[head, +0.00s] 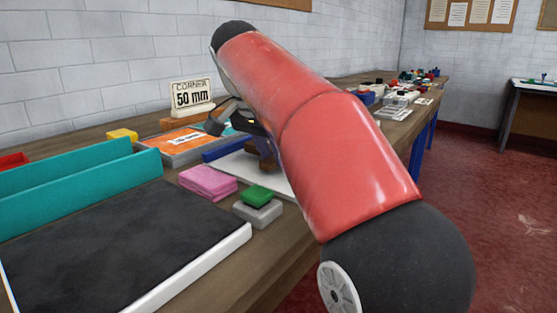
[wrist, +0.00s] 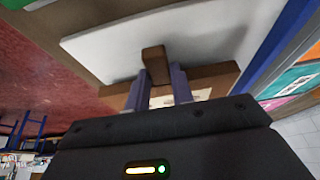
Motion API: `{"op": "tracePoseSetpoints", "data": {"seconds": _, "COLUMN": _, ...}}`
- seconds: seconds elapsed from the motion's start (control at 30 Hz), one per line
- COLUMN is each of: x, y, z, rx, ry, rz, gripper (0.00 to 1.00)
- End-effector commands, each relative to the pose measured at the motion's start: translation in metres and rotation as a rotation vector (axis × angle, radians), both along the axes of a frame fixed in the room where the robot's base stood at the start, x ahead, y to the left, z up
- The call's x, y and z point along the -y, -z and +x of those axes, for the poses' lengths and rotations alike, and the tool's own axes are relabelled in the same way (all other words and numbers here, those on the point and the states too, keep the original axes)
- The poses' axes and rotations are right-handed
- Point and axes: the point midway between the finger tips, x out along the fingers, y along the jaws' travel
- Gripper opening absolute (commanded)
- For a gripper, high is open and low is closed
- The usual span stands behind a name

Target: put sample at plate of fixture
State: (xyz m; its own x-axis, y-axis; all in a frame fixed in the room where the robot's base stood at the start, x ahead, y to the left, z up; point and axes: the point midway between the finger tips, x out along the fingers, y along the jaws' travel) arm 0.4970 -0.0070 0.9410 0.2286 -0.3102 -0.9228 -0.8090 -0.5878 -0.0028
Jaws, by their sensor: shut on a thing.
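My gripper (wrist: 160,82) is shut on a brown piece (wrist: 154,60), which appears to be the sample. A wider brown bar with a pale label (wrist: 215,78) shows on both sides of the fingers; I cannot tell whether it is one piece with the block. A white plate (wrist: 100,45), apparently the fixture's, lies close beyond the fingers, with a blue strip (wrist: 283,50) beside it. In the head view the plate (head: 236,163) and brown piece (head: 262,164) are partly hidden by my red arm. I cannot tell whether the piece touches the plate.
A pink stack (head: 208,182) and a green block on a grey base (head: 257,203) lie in front of the plate. A teal tray (head: 80,190) and dark mat (head: 110,250) are at left. A "CORNER 50 mm" sign (head: 192,95) stands behind. More items crowd the far bench.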

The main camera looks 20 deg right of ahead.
Motion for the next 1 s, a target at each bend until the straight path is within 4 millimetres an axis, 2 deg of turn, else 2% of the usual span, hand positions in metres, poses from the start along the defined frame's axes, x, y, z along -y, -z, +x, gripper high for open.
{"op": "tracePoseSetpoints", "data": {"seconds": 0.03, "x": -0.003, "y": 0.012, "z": 0.000, "rx": 0.001, "ry": -0.002, "rz": -0.001, "gripper": 0.00}}
{"op": "tracePoseSetpoints", "data": {"seconds": 0.07, "x": -0.005, "y": 0.014, "z": -0.001, "rx": 0.000, "ry": -0.001, "rz": 0.000, "gripper": 0.00}}
{"op": "tracePoseSetpoints", "data": {"seconds": 0.43, "x": -0.006, "y": 0.014, "z": -0.002, "rx": 0.000, "ry": 0.001, "rz": 0.000, "gripper": 0.00}}
{"op": "tracePoseSetpoints", "data": {"seconds": 0.47, "x": -0.006, "y": 0.014, "z": -0.002, "rx": -0.001, "ry": 0.001, "rz": 0.000, "gripper": 0.24}}
{"op": "tracePoseSetpoints", "data": {"seconds": 0.6, "x": -0.006, "y": 0.013, "z": -0.002, "rx": -0.001, "ry": 0.001, "rz": 0.000, "gripper": 0.43}}
{"op": "tracePoseSetpoints", "data": {"seconds": 0.87, "x": -0.006, "y": 0.013, "z": -0.001, "rx": 0.000, "ry": 0.001, "rz": 0.001, "gripper": 0.45}}
{"op": "tracePoseSetpoints", "data": {"seconds": 1.0, "x": -0.008, "y": 0.004, "z": -0.003, "rx": 0.001, "ry": -0.001, "rz": 0.001, "gripper": 0.45}}
